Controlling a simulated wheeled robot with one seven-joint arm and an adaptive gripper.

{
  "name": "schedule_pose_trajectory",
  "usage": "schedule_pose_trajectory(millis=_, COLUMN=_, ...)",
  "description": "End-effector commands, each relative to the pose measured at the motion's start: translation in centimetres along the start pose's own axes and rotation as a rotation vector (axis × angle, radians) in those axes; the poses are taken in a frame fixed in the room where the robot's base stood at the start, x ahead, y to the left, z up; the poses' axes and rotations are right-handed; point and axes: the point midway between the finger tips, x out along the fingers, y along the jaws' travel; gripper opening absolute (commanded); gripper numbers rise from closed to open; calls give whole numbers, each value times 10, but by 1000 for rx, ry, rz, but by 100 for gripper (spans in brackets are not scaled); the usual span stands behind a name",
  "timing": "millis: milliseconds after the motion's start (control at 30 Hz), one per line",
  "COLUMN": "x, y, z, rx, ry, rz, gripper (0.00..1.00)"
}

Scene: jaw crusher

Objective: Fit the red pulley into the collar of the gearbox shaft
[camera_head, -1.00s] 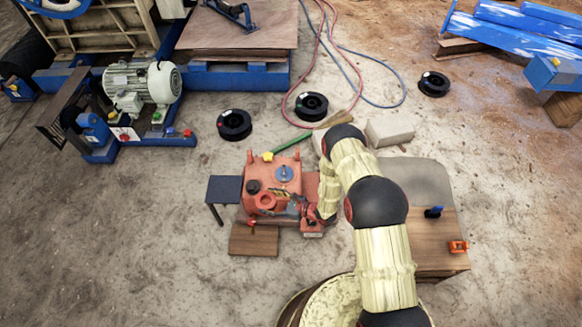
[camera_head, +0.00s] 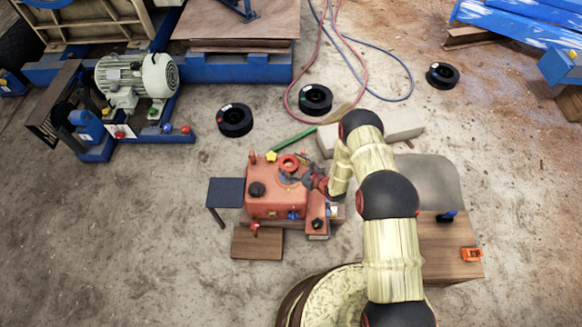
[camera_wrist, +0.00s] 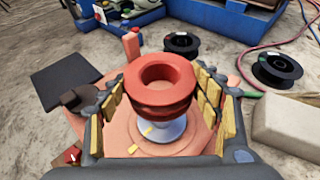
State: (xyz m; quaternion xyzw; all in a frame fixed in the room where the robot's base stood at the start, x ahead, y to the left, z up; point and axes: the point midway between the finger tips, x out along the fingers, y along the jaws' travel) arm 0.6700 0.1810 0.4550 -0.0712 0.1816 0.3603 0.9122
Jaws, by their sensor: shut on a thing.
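The red pulley (camera_head: 281,163) is a grooved ring with a round hole. My gripper (camera_head: 300,173) is shut on it, with the yellow finger pads on either side in the wrist view. The pulley (camera_wrist: 160,104) is roughly level, above the pale silver collar (camera_wrist: 165,132) on top of the red gearbox (camera_head: 268,203). The pulley hides the upper part of the collar. I cannot tell whether the two touch. In the head view the pulley and gripper cover most of the collar.
A pale block (camera_head: 400,126) lies behind my arm. Black spools (camera_head: 234,120) lie on the floor behind the gearbox.

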Motion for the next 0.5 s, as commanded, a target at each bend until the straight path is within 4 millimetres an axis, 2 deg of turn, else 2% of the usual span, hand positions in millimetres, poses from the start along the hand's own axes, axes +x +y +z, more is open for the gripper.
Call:
schedule_pose_trajectory(millis=100, x=9, y=-1, z=-19, rx=-2, ry=-4, rz=0, gripper=4)
schedule_pose_trajectory(millis=500, x=20, y=-1, z=-44, rx=-3, ry=-4, rz=0, gripper=4)
